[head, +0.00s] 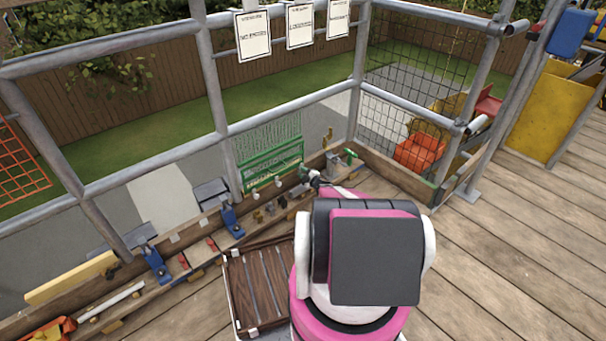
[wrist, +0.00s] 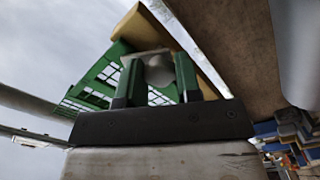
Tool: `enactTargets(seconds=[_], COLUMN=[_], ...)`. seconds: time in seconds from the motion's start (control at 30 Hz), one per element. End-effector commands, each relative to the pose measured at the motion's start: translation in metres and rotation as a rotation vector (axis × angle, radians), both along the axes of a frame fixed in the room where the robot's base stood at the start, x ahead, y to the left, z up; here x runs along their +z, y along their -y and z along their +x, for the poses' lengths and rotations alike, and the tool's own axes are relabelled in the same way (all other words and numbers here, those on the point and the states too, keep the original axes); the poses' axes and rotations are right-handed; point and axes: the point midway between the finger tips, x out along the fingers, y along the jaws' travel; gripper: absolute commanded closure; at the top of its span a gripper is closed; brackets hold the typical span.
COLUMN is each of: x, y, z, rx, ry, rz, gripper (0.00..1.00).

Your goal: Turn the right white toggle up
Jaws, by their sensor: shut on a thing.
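My gripper (wrist: 158,60) is shut on a white toggle (wrist: 159,73), whose rounded pale end sits between the two green fingers in the wrist view. A pale plate shows just behind it. In the head view my gripper (head: 305,174) is small and far out at the wooden ledge, and the held toggle cannot be made out there. Two small white knobs stand to its left, one near (head: 278,182) and one farther left (head: 255,196). Whether the held toggle points up or down cannot be told.
A green mesh rack (head: 272,165) stands behind the ledge. Blue clamps (head: 232,220) and small blocks line the ledge to the left. A brown slatted case (head: 262,285) lies beside my arm. Metal railings enclose the deck, whose right side (head: 510,260) is clear.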

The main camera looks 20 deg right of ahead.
Motion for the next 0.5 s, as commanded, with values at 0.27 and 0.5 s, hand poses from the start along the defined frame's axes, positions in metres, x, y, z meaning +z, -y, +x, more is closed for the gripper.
enactTargets(seconds=[0.27, 0.5], x=[0.0, -0.0002], y=[-0.0006, -0.0007], z=[-0.0001, -0.0001], rx=[0.001, 0.001], ry=[0.085, 0.141], rz=[-0.234, -0.39], gripper=[0.92, 0.92])
